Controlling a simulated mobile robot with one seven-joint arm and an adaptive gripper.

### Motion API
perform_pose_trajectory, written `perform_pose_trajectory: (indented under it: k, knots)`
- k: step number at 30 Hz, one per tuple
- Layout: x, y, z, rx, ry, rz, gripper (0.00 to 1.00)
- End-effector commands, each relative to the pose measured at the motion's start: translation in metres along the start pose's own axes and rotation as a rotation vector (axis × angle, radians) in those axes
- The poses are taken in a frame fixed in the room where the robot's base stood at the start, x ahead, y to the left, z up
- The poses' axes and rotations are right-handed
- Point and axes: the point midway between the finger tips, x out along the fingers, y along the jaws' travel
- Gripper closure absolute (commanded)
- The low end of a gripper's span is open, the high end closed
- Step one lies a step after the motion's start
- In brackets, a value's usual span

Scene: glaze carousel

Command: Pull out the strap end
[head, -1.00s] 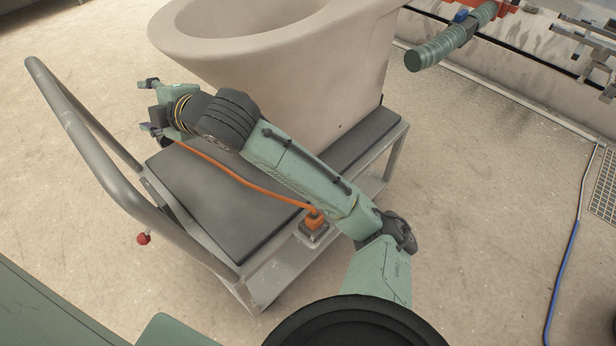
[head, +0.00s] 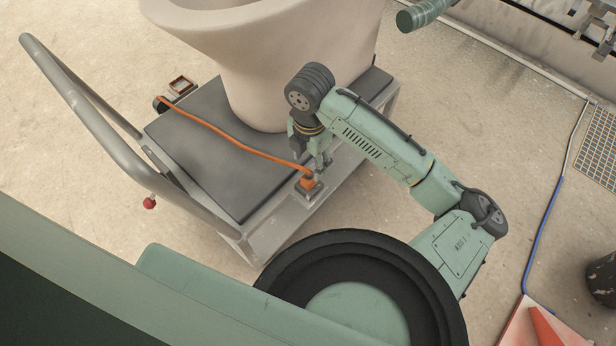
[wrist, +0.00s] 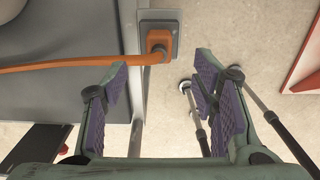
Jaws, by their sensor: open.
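The orange strap (head: 235,139) runs across the dark top of the cart. Its near end (head: 308,184) is an orange block seated in a grey plate on the cart's near edge. In the wrist view this orange end (wrist: 159,40) sits on the plate just beyond my fingers, with the strap (wrist: 65,64) coming in from the left. The strap's far end (head: 160,101) is at the cart's far left edge. My gripper (head: 321,164) points down just above and beside the near end. In the wrist view my gripper (wrist: 160,92) is open, with nothing between its purple pads.
A large beige ceramic piece (head: 265,55) stands on the cart (head: 205,160), behind my arm. A blue hose (head: 551,215), an orange cone (head: 545,328) and a dark bucket (head: 603,282) are at right.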

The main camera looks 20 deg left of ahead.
Motion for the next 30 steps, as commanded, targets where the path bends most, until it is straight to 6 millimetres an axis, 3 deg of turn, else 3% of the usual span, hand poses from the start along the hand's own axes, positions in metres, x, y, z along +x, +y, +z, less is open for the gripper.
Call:
perform_pose_trajectory:
  k: [11,24,30]
  knots:
    - [0.012,0.001,0.000,0.001,-0.001,0.002,0.47]
    - [0.073,0.001,0.000,0.002,0.000,0.004,0.47]
    - [0.089,0.001,0.000,0.002,-0.001,0.004,0.47]
